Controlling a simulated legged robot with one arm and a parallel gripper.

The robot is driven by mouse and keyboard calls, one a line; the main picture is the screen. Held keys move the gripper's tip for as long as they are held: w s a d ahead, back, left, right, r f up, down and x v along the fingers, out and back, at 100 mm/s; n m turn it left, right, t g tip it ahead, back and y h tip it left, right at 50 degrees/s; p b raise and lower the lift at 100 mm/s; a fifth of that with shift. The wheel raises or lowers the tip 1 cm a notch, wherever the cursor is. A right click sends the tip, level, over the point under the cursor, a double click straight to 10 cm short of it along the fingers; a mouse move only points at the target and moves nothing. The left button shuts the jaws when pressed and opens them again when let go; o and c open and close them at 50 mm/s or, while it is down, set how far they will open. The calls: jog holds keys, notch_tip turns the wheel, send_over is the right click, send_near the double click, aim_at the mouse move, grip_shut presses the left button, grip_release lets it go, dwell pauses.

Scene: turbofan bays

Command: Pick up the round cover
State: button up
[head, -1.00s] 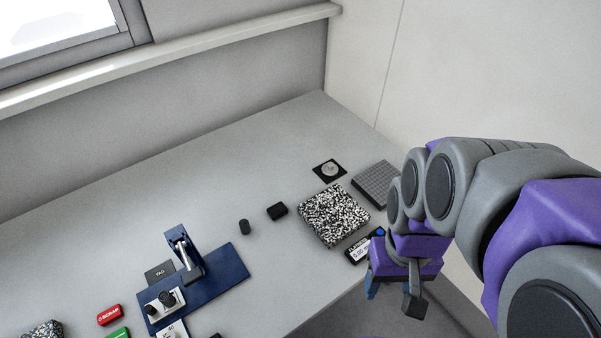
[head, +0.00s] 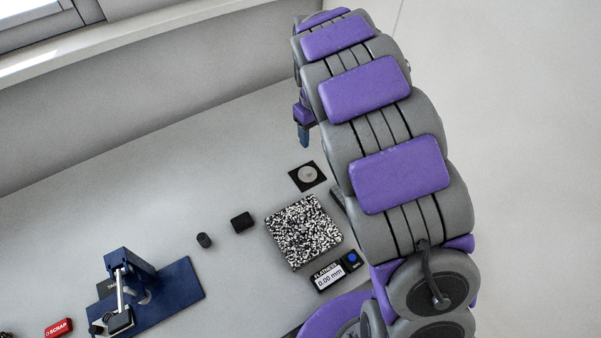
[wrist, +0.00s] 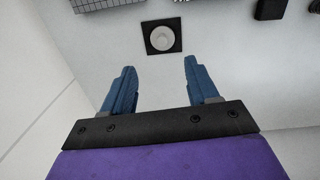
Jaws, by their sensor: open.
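The round cover (head: 308,174) is a small pale grey disc lying on a black square pad (head: 295,181) on the table. In the wrist view the cover (wrist: 162,39) sits on its pad (wrist: 150,48), ahead of the gap between my fingers. My gripper (wrist: 157,78) is open and empty, with two blue fingers apart. In the head view my gripper (head: 304,140) is beyond the cover, toward the back wall, with one blue fingertip showing below the arm. It is apart from the cover.
A black-and-white speckled block (head: 304,232) and a flatness gauge (head: 334,275) stand near the pad. A small black block (head: 242,222), a dark cylinder (head: 204,240) and a blue fixture (head: 160,295) lie to the left. The back-left table is clear.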

notch_tip(320, 180, down, 2)
jog(key=w+n, duration=0.1)
jog(key=w, duration=0.1)
jog(key=b, duration=0.2)
send_over(309, 170)
jog(key=d, duration=0.1)
jog(key=shift+y, duration=0.4)
notch_tip(309, 170, down, 12)
jog(key=shift+s+f, duration=0.1)
jog(key=shift+f, duration=0.15)
jog(key=shift+d+f, duration=0.15)
jog(key=shift+d, duration=0.1)
jog(key=a+f, duration=0.2)
jog(key=f, duration=0.1)
jog(key=a+f, duration=0.1)
jog(key=f, duration=0.1)
jog(key=shift+w+a+f+b, duration=0.15)
jog(key=shift+w+a+b, duration=0.05)
jog(key=shift+b, duration=0.15)
jog(key=shift+d, duration=1.25)
jog(key=shift+c, duration=0.8)
jog(key=c, duration=0.3)
jog(key=shift+a, duration=0.7)
jog(key=c, duration=0.3)
jog(key=shift+a, duration=0.25)
jog(key=c, duration=0.3)
jog(key=shift+d, duration=0.6)
grip_shut()
notch_tip(309, 170, up, 10)
jog(key=p, duration=0.1)
